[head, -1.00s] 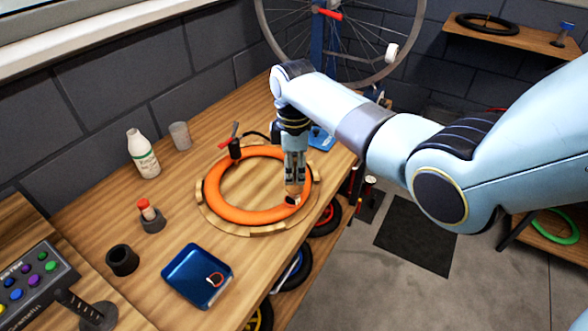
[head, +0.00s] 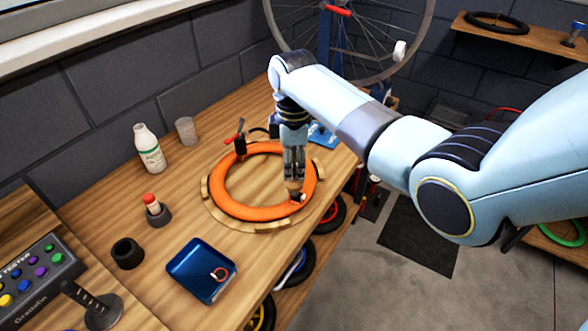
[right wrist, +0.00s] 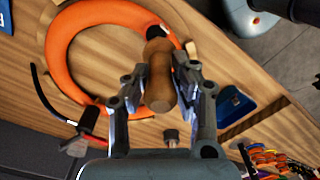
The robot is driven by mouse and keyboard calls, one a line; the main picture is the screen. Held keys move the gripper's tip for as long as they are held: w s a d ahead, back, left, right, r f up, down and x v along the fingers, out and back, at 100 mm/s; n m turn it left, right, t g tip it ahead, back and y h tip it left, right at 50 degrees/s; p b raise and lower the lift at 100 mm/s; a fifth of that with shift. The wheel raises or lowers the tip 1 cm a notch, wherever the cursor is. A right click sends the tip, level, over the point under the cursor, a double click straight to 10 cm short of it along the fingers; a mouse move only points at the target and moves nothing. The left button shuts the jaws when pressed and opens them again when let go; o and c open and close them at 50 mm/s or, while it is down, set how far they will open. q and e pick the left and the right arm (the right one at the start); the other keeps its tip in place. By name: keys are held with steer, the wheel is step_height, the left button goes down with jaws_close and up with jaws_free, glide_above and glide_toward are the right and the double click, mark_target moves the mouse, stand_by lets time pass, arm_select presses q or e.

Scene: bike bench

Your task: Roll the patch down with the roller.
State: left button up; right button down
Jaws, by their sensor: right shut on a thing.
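The orange inner tube (head: 240,210) lies in a round wooden holder (head: 262,228) on the bench. My right gripper (head: 294,180) points down over the right side of the tube. In the right wrist view my right gripper (right wrist: 160,80) is shut on the roller's wooden handle (right wrist: 160,75). The roller's lower end (head: 295,194) is at the tube's near right side; I cannot tell if it touches. A small pale spot, perhaps the patch (head: 302,197), shows beside it, mostly hidden. My left gripper is not in view.
A black clamp with a red lever (head: 240,145) stands at the holder's far left. A blue tray (head: 200,270), a black cup (head: 127,253), a red-capped tube in a stand (head: 154,209) and a white bottle (head: 149,149) stand to the left. The bench's right edge is close.

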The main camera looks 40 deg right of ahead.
mark_target(294, 154)
steer(key=shift+r, duration=2.7)
